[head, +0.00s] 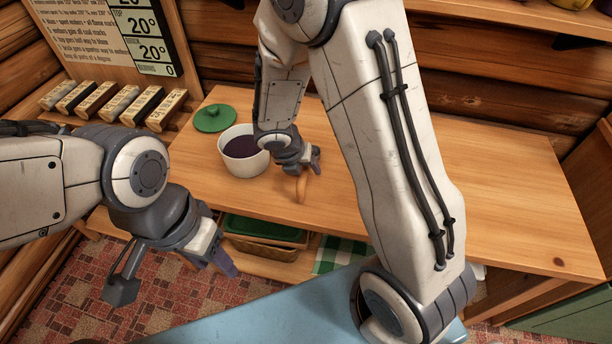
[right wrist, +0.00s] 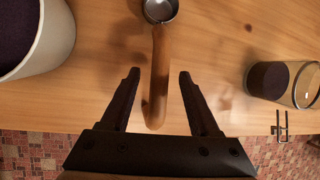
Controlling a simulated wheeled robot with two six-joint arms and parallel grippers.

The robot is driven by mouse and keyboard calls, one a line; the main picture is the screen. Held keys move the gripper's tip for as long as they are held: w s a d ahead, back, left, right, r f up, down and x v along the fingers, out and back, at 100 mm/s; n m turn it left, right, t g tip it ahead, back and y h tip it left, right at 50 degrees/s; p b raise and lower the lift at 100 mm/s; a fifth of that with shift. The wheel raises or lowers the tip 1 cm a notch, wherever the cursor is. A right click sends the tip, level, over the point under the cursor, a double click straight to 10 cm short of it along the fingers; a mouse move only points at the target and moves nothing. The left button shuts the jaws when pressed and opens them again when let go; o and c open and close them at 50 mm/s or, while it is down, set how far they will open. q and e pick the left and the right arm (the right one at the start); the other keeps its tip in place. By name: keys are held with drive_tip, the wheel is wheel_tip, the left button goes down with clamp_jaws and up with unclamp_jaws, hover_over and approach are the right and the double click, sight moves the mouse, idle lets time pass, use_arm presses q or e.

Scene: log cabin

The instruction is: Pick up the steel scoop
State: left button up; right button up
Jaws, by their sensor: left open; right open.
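The steel scoop has a small round metal bowl (right wrist: 160,9) and a curved wooden handle (right wrist: 157,90). It lies on the wooden counter (head: 480,190). In the head view only its handle (head: 301,188) shows, beneath my right gripper (head: 314,160); the bowl is hidden there. In the right wrist view my right gripper (right wrist: 159,76) is open, with one finger on each side of the handle and a gap on both sides. My left gripper (head: 224,262) is open and empty in front of the counter's front edge.
A white pot (head: 262,165) with dark contents stands left of the scoop, with a green lid (head: 214,118) behind it. A glass jar (right wrist: 306,86) stands on the other side in the right wrist view. A basket (head: 265,246) sits on the shelf below. The counter's right part is clear.

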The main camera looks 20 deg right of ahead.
drive_tip(key=shift+w+d+f, duration=0.15)
drive_tip(key=shift+d+f, duration=0.05)
drive_tip(key=shift+f, duration=0.3)
clamp_jaws()
drive_tip(key=shift+r, duration=0.2)
